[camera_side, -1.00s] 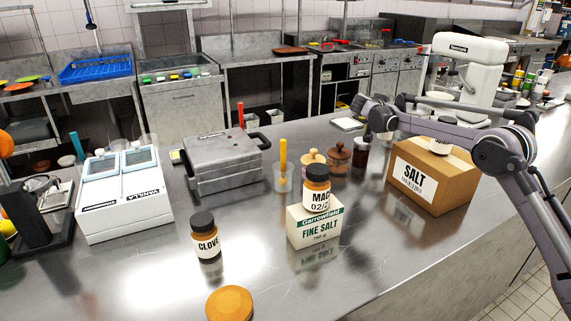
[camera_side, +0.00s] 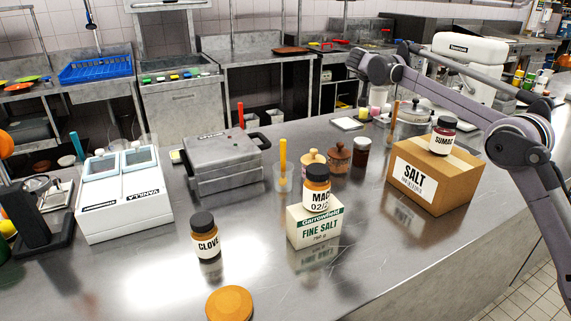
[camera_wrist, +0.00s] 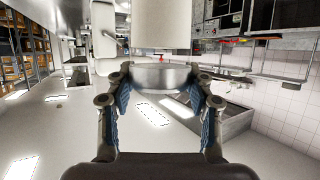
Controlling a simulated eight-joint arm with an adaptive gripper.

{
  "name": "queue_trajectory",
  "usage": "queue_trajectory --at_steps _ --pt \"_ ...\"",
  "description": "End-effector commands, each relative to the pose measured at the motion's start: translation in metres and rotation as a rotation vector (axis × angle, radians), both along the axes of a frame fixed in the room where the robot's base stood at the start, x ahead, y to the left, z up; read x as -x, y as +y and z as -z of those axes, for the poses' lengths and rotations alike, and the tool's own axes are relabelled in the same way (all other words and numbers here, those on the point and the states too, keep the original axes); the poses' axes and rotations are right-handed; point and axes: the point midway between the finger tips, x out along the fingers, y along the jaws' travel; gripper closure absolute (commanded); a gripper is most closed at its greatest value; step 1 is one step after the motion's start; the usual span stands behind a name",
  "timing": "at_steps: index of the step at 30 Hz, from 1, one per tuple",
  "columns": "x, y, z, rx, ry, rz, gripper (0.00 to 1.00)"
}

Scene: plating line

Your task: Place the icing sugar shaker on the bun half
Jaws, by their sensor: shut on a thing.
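In the wrist view my gripper (camera_wrist: 160,80) is shut on a pale cylinder with a silvery metal band, which I take for the icing sugar shaker (camera_wrist: 160,28). Its top runs out of the frame, and no label shows. In the side view my wrist is raised at the upper middle, above the back of the counter; the fingers and the shaker cannot be made out there. The bun half (camera_side: 229,303), a round orange-brown piece, lies on the counter at the bottom edge, far from my wrist.
A clove jar (camera_side: 206,238) stands behind the bun half. A mace jar (camera_side: 317,190) stands on a fine salt box (camera_side: 314,228). A sumac jar (camera_side: 443,136) stands on a salt carton (camera_side: 432,184). The front counter is mostly clear.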

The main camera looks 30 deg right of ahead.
Motion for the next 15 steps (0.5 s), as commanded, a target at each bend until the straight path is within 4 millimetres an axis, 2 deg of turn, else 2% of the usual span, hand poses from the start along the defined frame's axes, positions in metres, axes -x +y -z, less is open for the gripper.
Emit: queue_trajectory --at_steps 1,5,8,15 --pt "-0.001 0.016 -0.003 0.001 -0.001 -0.037 0.84" --pt "-0.002 0.059 -0.008 0.001 0.0 -0.138 0.84" --pt "0.001 0.102 -0.013 0.001 -0.002 -0.24 0.84" --pt "0.028 0.21 -0.021 0.002 -0.002 -0.509 0.84"
